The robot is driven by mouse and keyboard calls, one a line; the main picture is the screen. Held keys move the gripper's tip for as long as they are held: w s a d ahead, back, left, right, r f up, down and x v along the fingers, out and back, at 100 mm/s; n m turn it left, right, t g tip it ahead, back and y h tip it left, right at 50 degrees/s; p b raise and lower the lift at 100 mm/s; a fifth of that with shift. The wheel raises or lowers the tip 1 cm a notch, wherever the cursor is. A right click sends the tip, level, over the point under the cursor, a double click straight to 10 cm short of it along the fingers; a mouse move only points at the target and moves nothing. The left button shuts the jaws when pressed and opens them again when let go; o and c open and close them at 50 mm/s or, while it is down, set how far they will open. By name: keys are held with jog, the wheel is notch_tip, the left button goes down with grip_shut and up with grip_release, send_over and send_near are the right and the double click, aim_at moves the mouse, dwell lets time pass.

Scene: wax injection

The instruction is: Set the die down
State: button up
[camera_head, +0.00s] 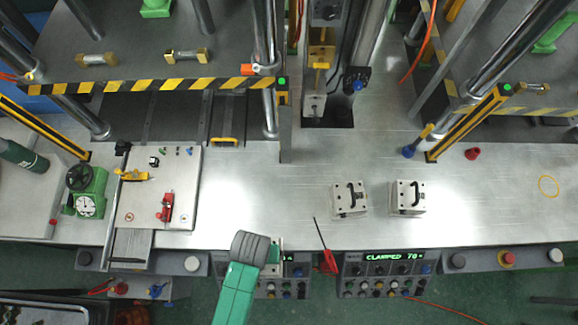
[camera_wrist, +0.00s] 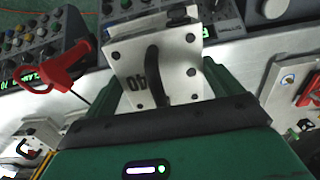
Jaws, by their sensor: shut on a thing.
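My gripper (camera_wrist: 160,100) is shut on a pale square die (camera_wrist: 155,60) with a black curved handle, dark screw holes and dark numerals. One green finger stands on each side of it. In the head view my gripper (camera_head: 268,250) is at the front edge of the bench (camera_head: 255,190), and only a sliver of the held die (camera_head: 278,244) shows beside it. The die's underside is hidden, and I see no clear contact with the bench. Two similar dies, a left one (camera_head: 349,199) and a right one (camera_head: 408,197), stand on the bench to the right.
A red-handled tool (camera_head: 328,262) with a thin dark rod lies just right of my gripper. Control panels (camera_head: 388,272) line the front edge, one reading "CLAMPED". A plate with fixtures (camera_head: 185,215) is at left. The bench between plate and dies is clear.

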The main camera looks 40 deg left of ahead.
jog(key=shift+w+a+f, duration=0.8)
jog(key=shift+w+a, duration=0.6)
jog(key=shift+w, duration=0.9)
jog(key=shift+w+a+f, duration=0.85)
jog(key=shift+w+a, duration=0.55)
jog(key=shift+w, duration=0.9)
jog(key=shift+w+a+f, duration=0.8)
jog(key=shift+w+a, duration=0.6)
jog(key=shift+w, duration=0.9)
jog(key=shift+f, duration=0.15)
jog(key=o, duration=1.5)
jog(key=shift+o, duration=0.2)
notch_tip(320, 180, up, 12)
jog(key=p, duration=0.1)
